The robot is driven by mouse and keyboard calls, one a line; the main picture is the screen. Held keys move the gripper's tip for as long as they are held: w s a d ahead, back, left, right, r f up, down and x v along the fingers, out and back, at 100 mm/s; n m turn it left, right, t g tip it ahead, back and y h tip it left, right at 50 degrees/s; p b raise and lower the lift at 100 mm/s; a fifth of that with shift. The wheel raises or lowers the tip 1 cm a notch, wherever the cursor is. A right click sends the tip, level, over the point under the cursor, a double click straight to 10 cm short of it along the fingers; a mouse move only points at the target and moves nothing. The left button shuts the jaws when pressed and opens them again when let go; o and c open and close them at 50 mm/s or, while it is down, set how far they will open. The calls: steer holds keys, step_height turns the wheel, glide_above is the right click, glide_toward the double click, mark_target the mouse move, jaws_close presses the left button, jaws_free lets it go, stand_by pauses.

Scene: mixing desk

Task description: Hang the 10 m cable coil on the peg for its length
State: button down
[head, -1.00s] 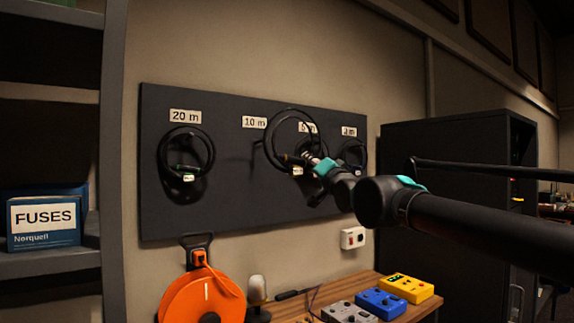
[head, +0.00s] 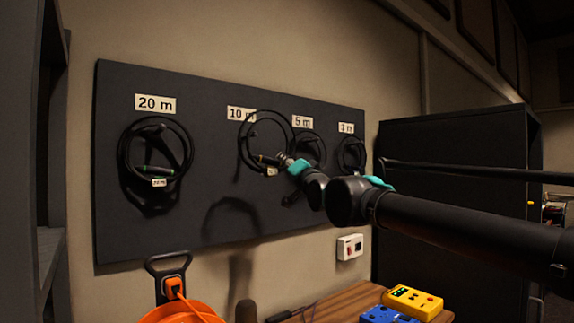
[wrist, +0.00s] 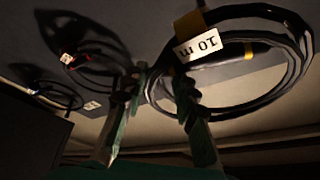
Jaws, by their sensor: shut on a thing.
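My gripper (head: 284,160) is shut on a black cable coil (head: 239,143) and holds it upright in front of the dark board. In the wrist view the coil (wrist: 304,62) carries a white tag (wrist: 197,46) reading "10 m", and my gripper (wrist: 160,85) grips its near side. In the head view the coil is just below the "10 m" label (head: 237,114), overlapping its right end. The peg there is hard to make out through the ring. I cannot tell whether the coil is around it. A shadow of the coil falls low on the board.
Other coils hang under the "20 m" (head: 155,103), "5 m" (head: 302,121) and "3 m" (head: 346,128) labels. The 5 m coil (head: 322,143) is close to the right of my gripper. Below are an orange reel (head: 185,312), a wall socket (head: 349,247) and a yellow box (head: 412,302).

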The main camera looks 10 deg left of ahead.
steer(key=w+a+f, duration=0.2)
steer(key=w+a, duration=0.6)
steer(key=a, duration=0.2)
steer(key=shift+w+f, duration=0.2)
steer(key=shift+w, duration=0.2)
stand_by(1.5)
stand_by(0.6)
jaws_free()
stand_by(0.6)
steer(key=shift+d, duration=0.1)
stand_by(0.7)
steer(key=shift+s+d, duration=1.7)
steer(key=shift+d, duration=0.15)
steer(key=shift+s+d, duration=1.65)
steer(key=shift+d, duration=0.2)
